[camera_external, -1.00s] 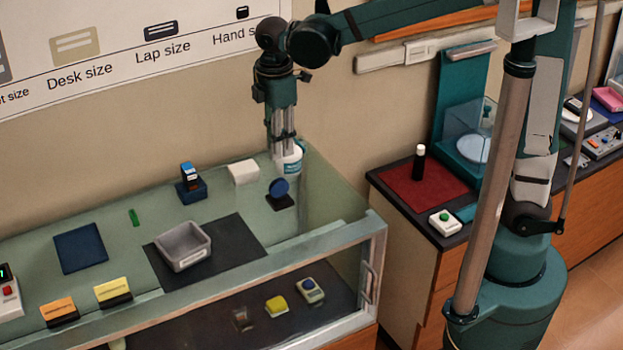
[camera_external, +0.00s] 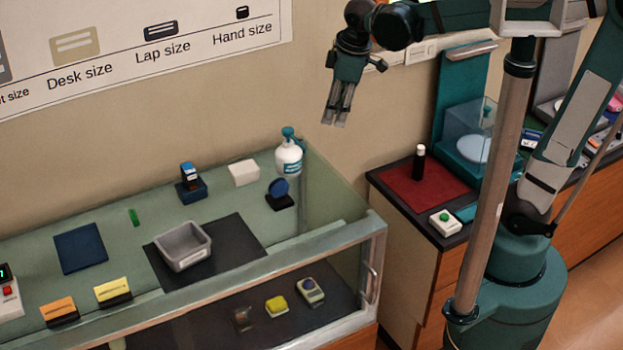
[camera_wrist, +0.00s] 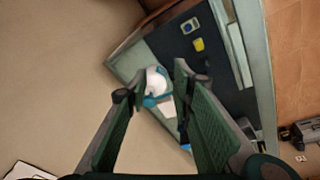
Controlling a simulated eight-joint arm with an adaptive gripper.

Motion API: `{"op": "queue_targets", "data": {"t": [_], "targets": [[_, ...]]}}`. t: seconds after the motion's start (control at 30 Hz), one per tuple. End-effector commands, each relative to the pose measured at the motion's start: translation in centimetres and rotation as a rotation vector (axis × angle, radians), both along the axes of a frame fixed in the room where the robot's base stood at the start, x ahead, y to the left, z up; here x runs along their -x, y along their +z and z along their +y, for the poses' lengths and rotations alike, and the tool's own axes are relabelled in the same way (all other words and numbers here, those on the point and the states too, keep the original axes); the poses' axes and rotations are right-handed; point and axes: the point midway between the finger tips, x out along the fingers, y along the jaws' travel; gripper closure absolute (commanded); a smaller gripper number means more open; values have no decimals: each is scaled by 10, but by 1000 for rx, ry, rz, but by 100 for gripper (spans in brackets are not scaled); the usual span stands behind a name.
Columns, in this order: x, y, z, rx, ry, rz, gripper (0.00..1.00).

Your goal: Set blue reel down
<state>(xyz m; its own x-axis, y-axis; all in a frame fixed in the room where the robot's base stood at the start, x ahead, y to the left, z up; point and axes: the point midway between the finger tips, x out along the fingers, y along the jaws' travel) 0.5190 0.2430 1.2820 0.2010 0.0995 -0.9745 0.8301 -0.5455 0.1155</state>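The blue reel (camera_external: 279,187) is a round blue disc. It stands upright on a small black stand (camera_external: 280,201) at the right end of the glass-topped case. My gripper (camera_external: 334,124) is in the air, up and right of the reel and well clear of it. In the wrist view my gripper (camera_wrist: 152,80) has its fingers spread with nothing held between them. I cannot make out the reel clearly in the wrist view.
A white bottle with a teal top (camera_external: 289,156) stands just behind the reel; it also shows in the wrist view (camera_wrist: 156,82). A white block (camera_external: 243,172), a navy holder (camera_external: 190,190) and a grey tray (camera_external: 183,247) are to the left. A red mat (camera_external: 425,191) lies on the right counter.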

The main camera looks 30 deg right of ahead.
Motion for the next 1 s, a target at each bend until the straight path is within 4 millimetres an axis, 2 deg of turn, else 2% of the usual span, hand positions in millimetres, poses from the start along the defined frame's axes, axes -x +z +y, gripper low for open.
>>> {"op": "queue_targets", "data": {"t": [0.03, 0.1, 0.5, 0.8, 1.0], "targets": [[3, 1, -16, -12, -46, -12, 76], [5, 2, -34, -30, -107, -32, 76], [28, 1, -128, -136, -453, -144, 76], [53, -8, -190, -222, -705, -235, 76], [70, -15, -223, -274, -851, -292, 76]]}}
